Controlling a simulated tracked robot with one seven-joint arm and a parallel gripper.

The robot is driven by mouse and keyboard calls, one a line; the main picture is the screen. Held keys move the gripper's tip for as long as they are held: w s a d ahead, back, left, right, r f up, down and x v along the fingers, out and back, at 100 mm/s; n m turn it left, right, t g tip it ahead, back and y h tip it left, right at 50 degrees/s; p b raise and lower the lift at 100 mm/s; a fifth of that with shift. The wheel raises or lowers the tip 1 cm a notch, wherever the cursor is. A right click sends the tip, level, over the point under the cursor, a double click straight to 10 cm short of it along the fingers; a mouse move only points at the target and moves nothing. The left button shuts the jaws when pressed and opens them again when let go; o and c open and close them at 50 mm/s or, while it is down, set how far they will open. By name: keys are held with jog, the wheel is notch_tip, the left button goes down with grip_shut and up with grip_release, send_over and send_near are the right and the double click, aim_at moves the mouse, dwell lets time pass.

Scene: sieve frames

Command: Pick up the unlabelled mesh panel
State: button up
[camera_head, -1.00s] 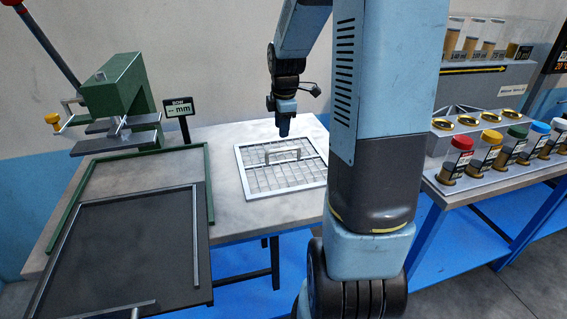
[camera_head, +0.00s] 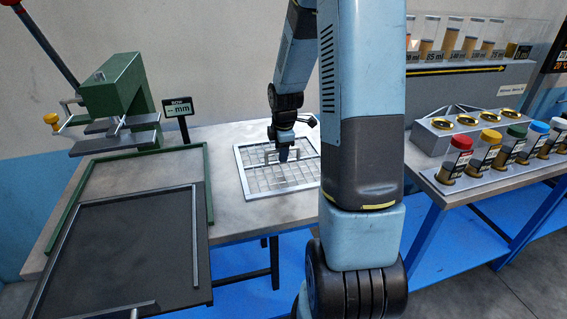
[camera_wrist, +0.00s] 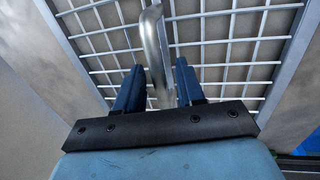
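The mesh panel (camera_head: 247,187) lies flat on the grey table, a light metal frame with a wire grid and a raised bar handle. No label shows on it. My gripper (camera_head: 284,155) is down at the handle in the head view. In the wrist view, the handle (camera_wrist: 153,45) runs between the two blue fingers of my gripper (camera_wrist: 158,85). The fingers stand apart, with a gap visible on the right side of the handle; the left finger is very close to it. My arm hides part of the panel's right side in the head view.
A green press (camera_head: 112,105) and a small "mm" display (camera_head: 178,107) stand at the back left. Jars with coloured lids (camera_head: 485,150) stand on the right bench. Bare table lies around the panel.

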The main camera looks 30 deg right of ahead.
jog(key=shift+f, duration=0.1)
grip_shut()
dwell(0.3)
dwell(1.1)
